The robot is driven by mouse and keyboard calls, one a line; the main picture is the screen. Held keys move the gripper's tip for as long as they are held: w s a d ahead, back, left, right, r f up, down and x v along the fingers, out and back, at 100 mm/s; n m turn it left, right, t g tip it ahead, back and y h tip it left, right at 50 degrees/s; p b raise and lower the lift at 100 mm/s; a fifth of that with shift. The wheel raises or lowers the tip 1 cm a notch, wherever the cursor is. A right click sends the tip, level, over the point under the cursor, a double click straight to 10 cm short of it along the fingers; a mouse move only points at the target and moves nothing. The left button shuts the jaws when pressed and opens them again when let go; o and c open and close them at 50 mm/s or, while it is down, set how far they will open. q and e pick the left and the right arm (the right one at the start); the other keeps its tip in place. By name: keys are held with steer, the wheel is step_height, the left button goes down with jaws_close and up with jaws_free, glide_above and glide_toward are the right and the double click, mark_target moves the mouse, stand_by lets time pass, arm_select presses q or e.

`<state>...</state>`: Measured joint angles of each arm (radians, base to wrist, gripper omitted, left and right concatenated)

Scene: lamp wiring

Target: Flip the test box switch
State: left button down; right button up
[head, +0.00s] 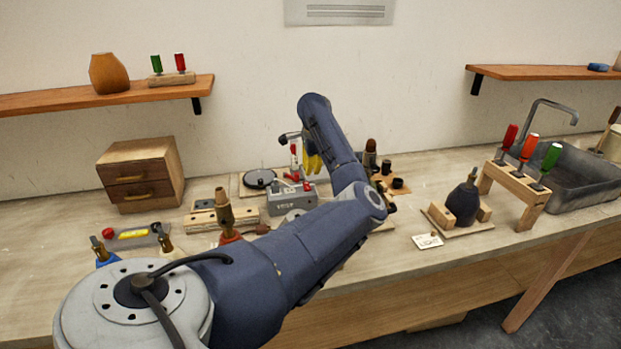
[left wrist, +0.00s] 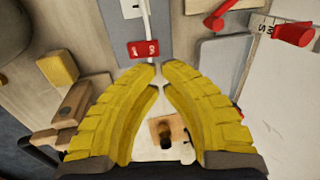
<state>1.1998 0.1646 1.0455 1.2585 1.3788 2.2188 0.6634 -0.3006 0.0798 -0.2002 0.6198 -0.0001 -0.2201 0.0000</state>
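The grey test box (head: 290,200) sits mid-bench in the head view, with dark lettering on its front and small red and dark parts on top. My left gripper (head: 312,163) has yellow fingers and hangs just behind and above the box. In the left wrist view the fingertips (left wrist: 160,68) are close together, with only a narrow gap and nothing visibly held. A red tag (left wrist: 144,49) with white lettering is just beyond the tips, beside a white rod or cord; whether they touch it is unclear. My right gripper is not seen.
A drawer box (head: 141,175) stands at the left. A wooden rack (head: 514,194) with screwdrivers stands at the right beside a sink (head: 580,180). A dark bulbous object (head: 464,203) stands in front. My left arm hides part of the central bench.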

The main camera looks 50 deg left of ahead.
mark_target(310, 184)
arm_select(q)
steer(key=shift+w+a+f, duration=0.1)
steer(key=shift+a+f, duration=0.1)
steer(key=shift+f, duration=0.8)
steer(key=shift+w+a+f, duration=0.1)
steer(key=shift+a+f, duration=0.05)
steer(key=shift+f, duration=0.85)
steer(key=shift+s+a, duration=0.1)
